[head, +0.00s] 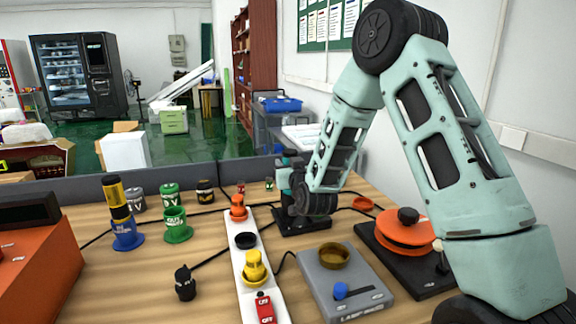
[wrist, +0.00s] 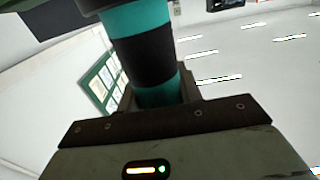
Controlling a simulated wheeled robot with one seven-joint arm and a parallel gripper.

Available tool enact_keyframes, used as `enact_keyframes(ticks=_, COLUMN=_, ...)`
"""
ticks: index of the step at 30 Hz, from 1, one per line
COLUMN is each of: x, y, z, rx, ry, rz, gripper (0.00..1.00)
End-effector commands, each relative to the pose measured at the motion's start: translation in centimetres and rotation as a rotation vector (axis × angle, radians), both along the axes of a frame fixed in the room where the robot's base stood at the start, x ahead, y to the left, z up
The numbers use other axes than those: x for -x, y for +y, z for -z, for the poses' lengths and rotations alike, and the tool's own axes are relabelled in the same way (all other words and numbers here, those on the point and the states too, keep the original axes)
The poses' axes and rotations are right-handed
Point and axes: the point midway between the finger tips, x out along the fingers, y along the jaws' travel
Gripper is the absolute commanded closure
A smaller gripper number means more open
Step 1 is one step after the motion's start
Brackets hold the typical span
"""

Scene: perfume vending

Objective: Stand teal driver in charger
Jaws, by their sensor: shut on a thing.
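The teal driver (wrist: 140,25), with teal and black bands, is between the fingers of my gripper (wrist: 150,100) in the wrist view. My gripper is shut on it. My arm and gripper hide much of the driver.
A white strip (head: 240,267) carries orange, black and yellow round pieces and a red switch. A grey lamp base (head: 318,285) stands right of it, and an orange reel (head: 403,236) farther right. Blue (head: 127,237) and green (head: 177,230) holders stand left. Black cables cross the table.

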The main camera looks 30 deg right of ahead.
Motion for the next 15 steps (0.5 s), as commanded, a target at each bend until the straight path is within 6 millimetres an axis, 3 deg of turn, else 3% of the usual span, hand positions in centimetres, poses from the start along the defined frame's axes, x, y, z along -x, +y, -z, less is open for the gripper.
enact_keyframes(ticks=7, x=-0.02, y=0.0, z=0.62, rx=0.001, ry=-0.003, rz=0.0, gripper=1.0)
enact_keyframes(ticks=8, x=0.0, y=0.0, z=0.69, rx=0.0, ry=0.0, rz=0.0, gripper=0.62)
enact_keyframes(ticks=10, x=0.0, y=0.0, z=0.58, rx=0.0, ry=0.0, rz=0.0, gripper=0.43)
enact_keyframes(ticks=15, x=0.0, y=0.0, z=0.58, rx=0.0, ry=0.0, rz=0.0, gripper=0.43)
